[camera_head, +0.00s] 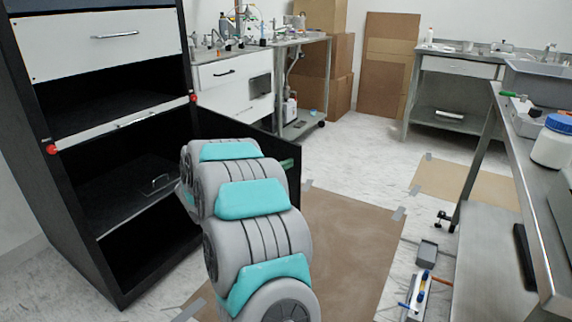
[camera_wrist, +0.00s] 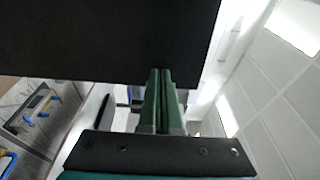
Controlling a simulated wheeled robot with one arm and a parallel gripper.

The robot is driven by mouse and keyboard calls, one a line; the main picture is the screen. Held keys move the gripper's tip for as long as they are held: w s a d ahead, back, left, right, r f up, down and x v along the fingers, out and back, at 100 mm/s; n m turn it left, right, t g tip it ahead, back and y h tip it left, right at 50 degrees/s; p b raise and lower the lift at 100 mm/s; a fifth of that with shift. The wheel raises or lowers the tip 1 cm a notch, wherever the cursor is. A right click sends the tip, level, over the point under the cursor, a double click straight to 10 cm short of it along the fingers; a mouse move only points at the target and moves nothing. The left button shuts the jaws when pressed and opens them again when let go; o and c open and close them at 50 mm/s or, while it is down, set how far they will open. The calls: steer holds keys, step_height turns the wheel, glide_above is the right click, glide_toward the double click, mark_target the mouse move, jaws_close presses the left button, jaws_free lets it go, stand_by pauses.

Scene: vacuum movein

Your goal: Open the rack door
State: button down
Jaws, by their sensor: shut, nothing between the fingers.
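The black rack (camera_head: 78,213) stands at the left in the head view. Its lower compartments face out uncovered. A dark door panel (camera_head: 235,131) stands swung out from the rack's right side, partly hidden behind my arm. In the wrist view, a black panel (camera_wrist: 110,38), which looks like this door, fills the upper left. My gripper (camera_wrist: 159,72) has its green fingers shut together with nothing between them. Their tips meet the panel's lower edge in the picture; I cannot tell whether they touch it. In the head view my arm mostly hides the gripper; a green bit (camera_head: 287,163) shows by the door.
The rack has a white drawer (camera_head: 95,48) on top and red knobs (camera_head: 52,149) on a pale bar. A steel bench (camera_head: 545,225) stands at the right. Tools (camera_head: 420,292) lie on the floor. Brown sheeting (camera_head: 345,240) covers open floor between rack and bench.

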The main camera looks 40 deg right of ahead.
steer(key=shift+d, duration=0.15)
steer(key=w+d+n+t+b, duration=0.2)
steer(key=d+b, duration=0.4)
steer(key=d, duration=0.5)
steer(key=w+d+n+t+y+b, duration=0.1)
steer(key=d+t+b, duration=0.4)
steer(key=d, duration=0.6)
steer(key=shift+w+d+n+y+b, duration=0.15)
steer(key=shift+w+n+y+b, duration=0.2)
steer(key=shift+n+b, duration=0.5)
steer(key=v, duration=1.4)
steer(key=shift+s+d+b, duration=0.2)
steer(key=shift+s+b, duration=0.2)
